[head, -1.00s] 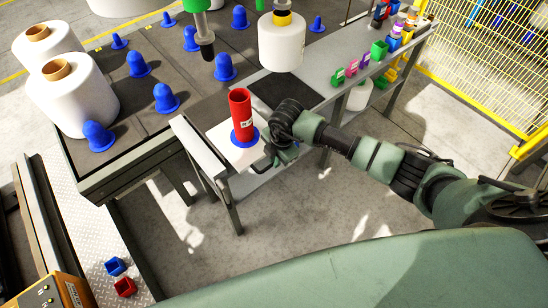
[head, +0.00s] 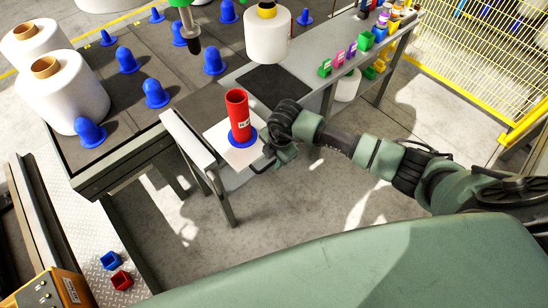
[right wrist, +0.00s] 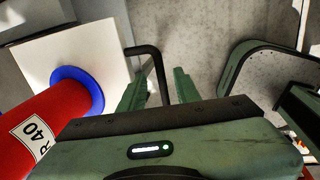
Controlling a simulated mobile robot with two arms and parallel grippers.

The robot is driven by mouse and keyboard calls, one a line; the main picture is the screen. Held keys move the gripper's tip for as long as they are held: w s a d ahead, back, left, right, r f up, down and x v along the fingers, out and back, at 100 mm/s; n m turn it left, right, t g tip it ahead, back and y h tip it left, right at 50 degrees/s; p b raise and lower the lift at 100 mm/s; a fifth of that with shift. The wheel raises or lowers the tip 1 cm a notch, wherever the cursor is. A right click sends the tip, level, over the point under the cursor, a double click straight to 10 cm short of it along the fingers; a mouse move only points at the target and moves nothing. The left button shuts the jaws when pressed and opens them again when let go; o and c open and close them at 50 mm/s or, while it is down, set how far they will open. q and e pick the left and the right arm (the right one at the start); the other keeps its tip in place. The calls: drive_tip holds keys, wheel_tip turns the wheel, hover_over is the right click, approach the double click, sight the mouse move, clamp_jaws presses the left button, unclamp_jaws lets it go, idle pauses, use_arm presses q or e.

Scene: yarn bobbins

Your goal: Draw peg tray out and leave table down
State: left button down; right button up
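The peg tray is a white square plate (head: 216,134) at the front end of the grey table. A blue peg (head: 252,143) stands on it with a red tube (head: 237,112) over it, upright. In the right wrist view the white plate (right wrist: 105,38) shows at upper left, with the red tube (right wrist: 30,120) below. A black bent handle (right wrist: 147,49) sticks out from the plate's edge. My right gripper (right wrist: 158,84) has its two fingers apart, with the handle between them; contact is not clear. In the head view my right gripper (head: 284,155) is beside the tray's right edge. My left gripper is not in view.
Blue pegs (head: 157,94) and large white bobbins (head: 65,98) stand on the dark table at left. Small coloured parts (head: 345,54) line the table's right. A yellow fence (head: 470,40) is at upper right.

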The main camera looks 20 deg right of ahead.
drive_tip(key=shift+r, duration=0.1)
wheel_tip(320, 180, up, 8)
drive_tip(key=s+b, duration=0.1)
drive_tip(key=shift+s+d+f, duration=0.2)
drive_tip(key=shift+d+f, duration=0.05)
idle(0.5)
